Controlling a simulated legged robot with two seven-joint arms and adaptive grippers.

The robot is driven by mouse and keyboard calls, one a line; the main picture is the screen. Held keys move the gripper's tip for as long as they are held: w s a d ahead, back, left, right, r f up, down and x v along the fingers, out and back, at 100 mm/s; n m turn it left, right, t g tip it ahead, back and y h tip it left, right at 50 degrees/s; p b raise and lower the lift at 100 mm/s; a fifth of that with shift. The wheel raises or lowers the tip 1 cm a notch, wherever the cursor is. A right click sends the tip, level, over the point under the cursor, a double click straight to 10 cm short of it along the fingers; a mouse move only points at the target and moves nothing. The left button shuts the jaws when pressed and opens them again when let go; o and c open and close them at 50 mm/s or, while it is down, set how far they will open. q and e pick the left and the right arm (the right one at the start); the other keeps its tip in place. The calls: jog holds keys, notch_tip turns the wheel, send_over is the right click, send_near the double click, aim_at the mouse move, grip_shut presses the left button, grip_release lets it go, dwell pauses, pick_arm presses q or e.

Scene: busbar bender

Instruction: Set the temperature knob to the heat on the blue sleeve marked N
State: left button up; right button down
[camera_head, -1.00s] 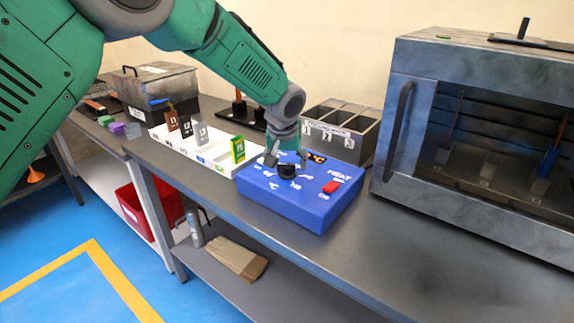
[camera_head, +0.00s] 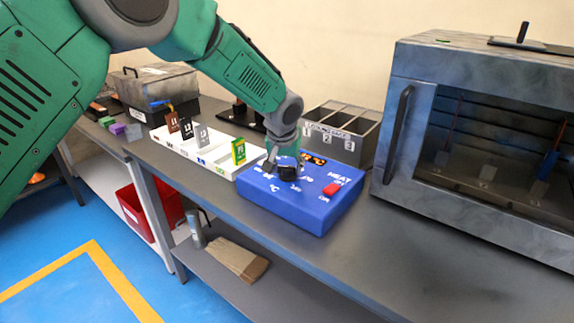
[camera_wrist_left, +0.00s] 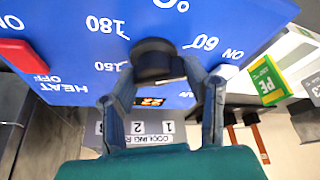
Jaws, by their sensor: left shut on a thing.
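The blue heater box (camera_head: 300,205) stands on the bench, with a black temperature knob (camera_head: 289,173) on its top. My left gripper (camera_head: 284,163) reaches down from above. In the wrist view its two fingers (camera_wrist_left: 160,72) are closed on the sides of the knob. An orange lit display (camera_wrist_left: 151,102) is partly hidden behind the knob and fingers. A blue sleeve (camera_head: 549,164) shows inside the oven; its marking is too small to read. My right gripper is not in view.
A red HEAT switch (camera_head: 332,189) is on the box's right side. A white tray (camera_head: 216,160) with marked sleeves stands to the left, a cooling rack (camera_head: 347,140) behind, and the grey oven (camera_head: 408,155) to the right. Bare bench lies in front of the oven.

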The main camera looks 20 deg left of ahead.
pick_arm(q)
jog(key=m+p, duration=0.2)
jog(key=m+h+p, duration=0.1)
jog(key=p, duration=0.1)
jog(key=shift+r+m+h, duration=0.2)
jog(key=shift+m+h, duration=0.1)
jog(key=shift+m, duration=0.1)
jog(key=m+h+p, duration=0.1)
jog(key=m+p, duration=0.1)
jog(key=shift+w+f+m, duration=0.1)
jog(key=shift+w+m, duration=0.05)
jog(key=shift+m, duration=0.15)
jog(key=shift+f+m+g+h, duration=0.1)
jog(key=shift+m+g+h, duration=0.3)
jog(key=shift+m, duration=0.8)
jog(key=shift+m+g+h, duration=0.3)
jog(key=shift+m, duration=0.8)
jog(key=shift+w, duration=0.1)
jog(key=o, duration=1.1)
jog(key=shift+o, duration=0.2)
